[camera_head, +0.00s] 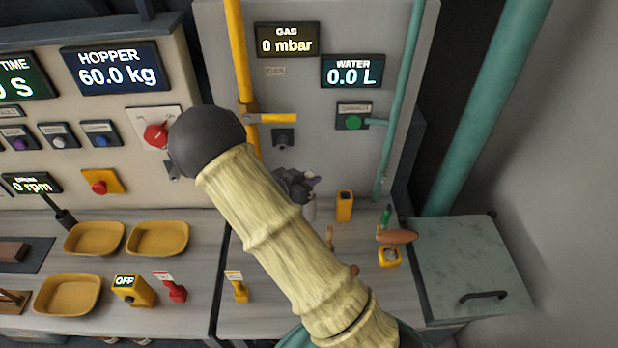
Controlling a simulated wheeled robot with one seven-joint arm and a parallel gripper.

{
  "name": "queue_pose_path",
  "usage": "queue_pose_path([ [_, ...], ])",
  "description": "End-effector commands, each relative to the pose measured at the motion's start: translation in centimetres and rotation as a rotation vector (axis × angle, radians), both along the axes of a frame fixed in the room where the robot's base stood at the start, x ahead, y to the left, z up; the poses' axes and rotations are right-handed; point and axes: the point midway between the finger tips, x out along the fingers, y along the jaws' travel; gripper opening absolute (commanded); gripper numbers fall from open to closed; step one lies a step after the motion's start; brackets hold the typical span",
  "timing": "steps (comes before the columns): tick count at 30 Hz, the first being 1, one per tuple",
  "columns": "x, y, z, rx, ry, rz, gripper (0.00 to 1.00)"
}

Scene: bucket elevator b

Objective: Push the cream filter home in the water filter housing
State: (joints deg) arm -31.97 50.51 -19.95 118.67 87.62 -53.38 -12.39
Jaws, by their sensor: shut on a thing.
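My gripper (297,186) is a dark shape in front of the grey panel, partly behind my own large cream-and-black arm. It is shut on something. A small pale cylinder, which looks like the cream filter (310,210), shows just below the fingers and seems upright. My arm covers its left side and what lies below it. I cannot make out the water filter housing, so I cannot tell how the filter sits relative to it. The WATER display (352,71) on the panel reads 0.0 L.
A yellow block (344,206) stands just right of the filter. A brown-handled tool (396,237), a yellow holder (389,257) and a small green item (386,214) are farther right. A teal pipe (400,100) runs down the panel. A grey-green lidded box (470,265) stands at right.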

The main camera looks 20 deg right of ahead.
Motion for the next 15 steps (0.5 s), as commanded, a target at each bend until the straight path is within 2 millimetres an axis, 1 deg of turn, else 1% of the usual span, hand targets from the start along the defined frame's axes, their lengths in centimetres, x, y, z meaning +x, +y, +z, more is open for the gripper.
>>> queue_pose_path([
  [15, 0.02, -0.01, -1.08, -0.001, 0.000, 0.000, 0.00],
])
